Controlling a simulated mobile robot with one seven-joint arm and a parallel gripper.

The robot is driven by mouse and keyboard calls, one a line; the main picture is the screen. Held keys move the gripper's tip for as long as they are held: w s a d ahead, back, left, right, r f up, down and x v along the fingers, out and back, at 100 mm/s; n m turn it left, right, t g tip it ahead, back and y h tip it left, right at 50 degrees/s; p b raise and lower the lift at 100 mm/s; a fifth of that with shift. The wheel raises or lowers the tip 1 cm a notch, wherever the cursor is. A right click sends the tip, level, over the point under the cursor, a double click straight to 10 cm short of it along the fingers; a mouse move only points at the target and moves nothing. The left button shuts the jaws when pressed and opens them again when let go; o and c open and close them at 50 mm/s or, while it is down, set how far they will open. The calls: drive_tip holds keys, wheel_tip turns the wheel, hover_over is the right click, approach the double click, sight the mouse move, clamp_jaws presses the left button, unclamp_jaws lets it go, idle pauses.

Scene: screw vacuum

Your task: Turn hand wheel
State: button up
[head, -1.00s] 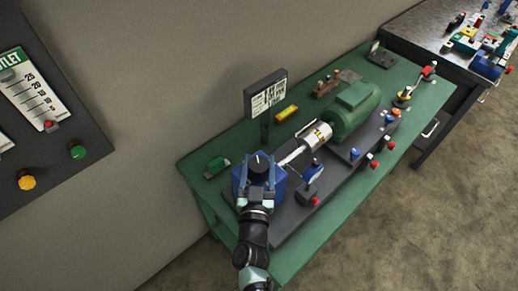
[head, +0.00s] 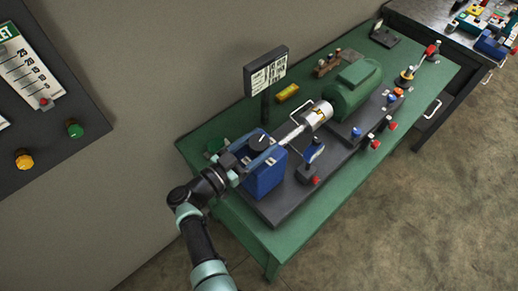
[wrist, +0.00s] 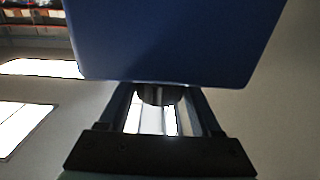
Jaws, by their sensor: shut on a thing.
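In the wrist view, the blue block (wrist: 175,40) fills the upper middle. The two fingers of my gripper (wrist: 162,92) stand on either side of a dark, round, metallic piece (wrist: 158,96), which I take as the hand wheel. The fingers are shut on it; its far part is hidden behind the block.
A metal cylinder (head: 317,115) and a green motor (head: 352,88) stand to the right of the block. A sign (head: 265,74) on a post rises behind. The wall panel (head: 75,105) is at left.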

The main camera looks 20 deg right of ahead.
drive_tip(key=m+g+b, duration=0.1)
drive_tip(key=b, duration=0.1)
drive_tip(key=m+g+h+b, duration=0.1)
drive_tip(key=g+b, duration=0.1)
drive_tip(key=shift+w+f+g, duration=0.15)
drive_tip(key=shift+g, duration=0.15)
drive_tip(key=shift+m+g+b, duration=0.5)
drive_tip(key=shift+b, duration=0.05)
drive_tip(key=shift+r, duration=0.25)
drive_tip(key=o, duration=1.4)
drive_tip(key=shift+c, duration=0.2)
drive_tip(key=shift+f, duration=0.1)
